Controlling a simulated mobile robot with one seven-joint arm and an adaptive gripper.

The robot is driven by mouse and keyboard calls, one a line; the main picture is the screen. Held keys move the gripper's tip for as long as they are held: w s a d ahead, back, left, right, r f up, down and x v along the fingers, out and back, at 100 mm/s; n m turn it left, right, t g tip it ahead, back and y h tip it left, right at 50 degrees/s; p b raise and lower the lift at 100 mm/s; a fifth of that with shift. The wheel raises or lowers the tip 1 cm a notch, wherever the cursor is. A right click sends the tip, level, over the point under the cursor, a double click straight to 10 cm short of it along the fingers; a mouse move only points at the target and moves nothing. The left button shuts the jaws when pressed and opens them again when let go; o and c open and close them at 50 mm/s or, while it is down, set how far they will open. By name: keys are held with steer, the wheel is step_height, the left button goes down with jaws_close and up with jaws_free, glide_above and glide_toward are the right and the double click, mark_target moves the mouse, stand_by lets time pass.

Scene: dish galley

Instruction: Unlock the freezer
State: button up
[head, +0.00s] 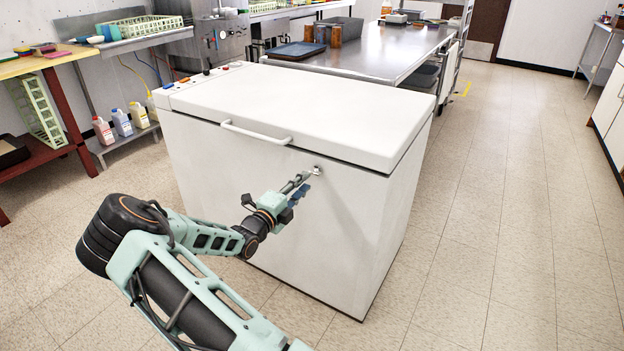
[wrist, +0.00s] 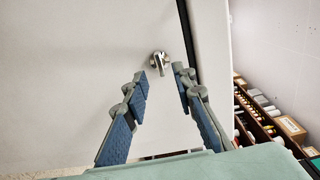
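The freezer (head: 290,200) is a white chest with its lid (head: 320,105) shut and a bar handle (head: 256,133) along the lid's front. A small metal lock (head: 316,171) sits high on the front face, right of the handle. In the wrist view the lock (wrist: 158,61) shows a round silver body with a small piece sticking out. My gripper (head: 302,183) is at the front face, close to the lock. In the wrist view my gripper (wrist: 161,78) has its two fingers apart, with the lock just beyond and between the tips. I cannot tell whether they touch it.
A steel table (head: 400,55) with trays stands behind the freezer. At the left are a wooden-topped table (head: 35,63) and several bottles (head: 122,122) on a low shelf. The tiled floor (head: 500,210) right of the freezer is clear.

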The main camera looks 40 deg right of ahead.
mark_target(313, 174)
steer(key=b+x, duration=0.1)
steer(key=x, duration=0.4)
steer(key=shift+w+d, duration=0.1)
steer(key=shift+d, duration=0.15)
jaws_close()
